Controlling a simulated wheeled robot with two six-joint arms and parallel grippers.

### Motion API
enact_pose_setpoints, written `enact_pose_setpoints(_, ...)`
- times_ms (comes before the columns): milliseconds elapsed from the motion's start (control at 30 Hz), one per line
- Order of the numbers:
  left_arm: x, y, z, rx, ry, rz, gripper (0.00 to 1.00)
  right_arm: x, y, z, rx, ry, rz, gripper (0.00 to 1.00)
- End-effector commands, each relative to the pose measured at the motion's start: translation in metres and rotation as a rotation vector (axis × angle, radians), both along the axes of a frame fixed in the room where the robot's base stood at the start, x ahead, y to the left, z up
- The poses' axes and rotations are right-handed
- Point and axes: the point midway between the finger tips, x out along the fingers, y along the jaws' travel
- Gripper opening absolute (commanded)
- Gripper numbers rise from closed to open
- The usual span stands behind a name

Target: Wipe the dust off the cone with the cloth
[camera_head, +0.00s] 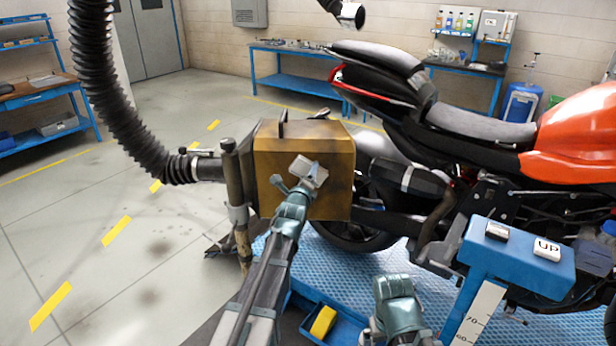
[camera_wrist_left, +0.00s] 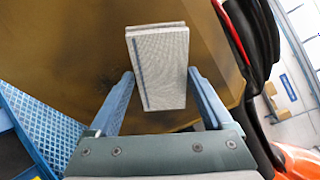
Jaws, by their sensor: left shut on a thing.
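The cone (camera_head: 335,152) is a boxy yellow-brown hood at the end of a black hose, behind the motorcycle's tail. Its near face looks dull, with darker brownish patches. My left gripper (camera_head: 300,187) is in front of that face, shut on a folded grey cloth (camera_head: 314,173). In the left wrist view the cloth (camera_wrist_left: 158,65) sits between the blue fingers, with the cone's face (camera_wrist_left: 75,60) filling the view behind it. I cannot tell whether the cloth touches the face. My right gripper (camera_head: 393,290) is low at the front centre; its fingers are not clear.
The hose (camera_head: 110,85) hangs at the left and a post (camera_head: 238,200) stands beside the cone. The motorcycle (camera_head: 480,125) fills the right. A blue lift control (camera_head: 515,262) is at the front right. A blue tray with a yellow thing (camera_head: 323,320) lies low in front.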

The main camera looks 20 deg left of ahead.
Motion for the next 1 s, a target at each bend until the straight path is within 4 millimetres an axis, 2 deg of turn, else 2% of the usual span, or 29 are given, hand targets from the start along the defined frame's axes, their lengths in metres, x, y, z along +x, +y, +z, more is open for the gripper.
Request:
enact_pose_setpoints(267,-0.001,0.000,-0.006,0.000,0.001,0.000,0.39,0.000,0.000,-0.006,0.000,0.000,0.000,1.00)
enact_pose_setpoints(633,0.001,0.000,-0.037,0.000,0.002,0.000,0.39,0.000,0.000,-0.036,0.000,0.000,0.000,1.00)
enact_pose_setpoints(867,0.002,0.000,-0.037,0.000,0.003,0.001,0.39,0.000,0.000,-0.036,0.000,0.000,0.000,1.00)
enact_pose_setpoints(1000,0.001,0.000,-0.044,0.000,0.003,0.001,0.39,0.000,0.000,-0.043,0.000,0.000,0.000,1.00)
